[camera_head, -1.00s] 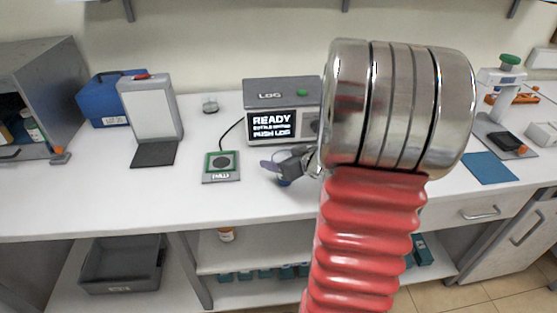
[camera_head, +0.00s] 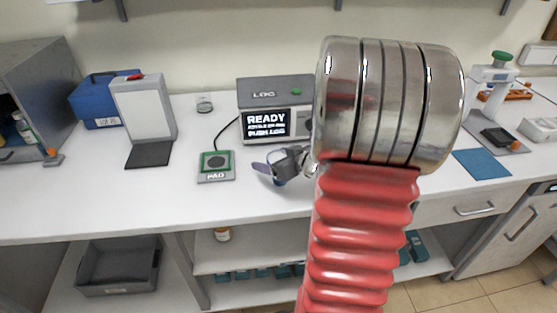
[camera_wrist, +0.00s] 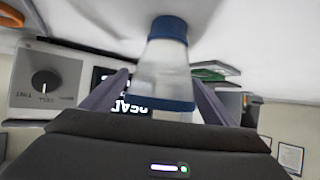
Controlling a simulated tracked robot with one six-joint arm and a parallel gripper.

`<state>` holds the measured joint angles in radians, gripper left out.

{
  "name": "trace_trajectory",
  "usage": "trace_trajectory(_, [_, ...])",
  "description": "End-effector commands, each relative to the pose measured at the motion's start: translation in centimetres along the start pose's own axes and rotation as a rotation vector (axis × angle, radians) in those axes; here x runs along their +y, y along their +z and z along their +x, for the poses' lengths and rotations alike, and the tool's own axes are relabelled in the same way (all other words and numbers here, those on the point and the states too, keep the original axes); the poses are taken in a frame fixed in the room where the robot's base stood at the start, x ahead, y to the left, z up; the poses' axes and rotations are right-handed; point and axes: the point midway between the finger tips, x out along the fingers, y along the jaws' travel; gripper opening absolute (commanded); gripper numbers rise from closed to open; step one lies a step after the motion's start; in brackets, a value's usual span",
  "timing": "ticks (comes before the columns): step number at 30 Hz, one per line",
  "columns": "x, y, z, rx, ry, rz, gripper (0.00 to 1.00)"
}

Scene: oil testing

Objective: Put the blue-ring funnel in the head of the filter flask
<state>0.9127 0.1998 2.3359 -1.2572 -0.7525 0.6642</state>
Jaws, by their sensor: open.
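My gripper (camera_head: 273,172) is over the bench in front of the log box, mostly hidden behind my arm in the head view. In the wrist view my gripper (camera_wrist: 160,82) is open, with one finger on each side of a clear piece with a blue band and a blue end (camera_wrist: 164,70). The piece looks like the blue-ring funnel, but I cannot tell for sure. Whether the fingers touch it is unclear. In the head view only a bit of blue (camera_head: 279,182) shows under the gripper. I cannot make out the filter flask.
The log box (camera_head: 262,92) reads "READY". A green-edged pad (camera_head: 216,167) lies left of my gripper. Further left are a white panel stand (camera_head: 143,108) and a blue case (camera_head: 92,103). A blue mat (camera_head: 482,164) lies at right.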

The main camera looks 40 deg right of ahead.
Motion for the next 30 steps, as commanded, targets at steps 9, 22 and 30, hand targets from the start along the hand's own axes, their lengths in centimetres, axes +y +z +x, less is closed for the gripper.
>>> trace_trajectory(9, [0.1,-0.2,-2.5,0.001,0.004,-0.001,0.8])
trace_trajectory(22, [0.1,-0.2,-8.4,0.002,0.004,-0.002,0.8])
trace_trajectory(30, [0.1,-0.2,-11.5,0.001,0.003,-0.001,0.8])
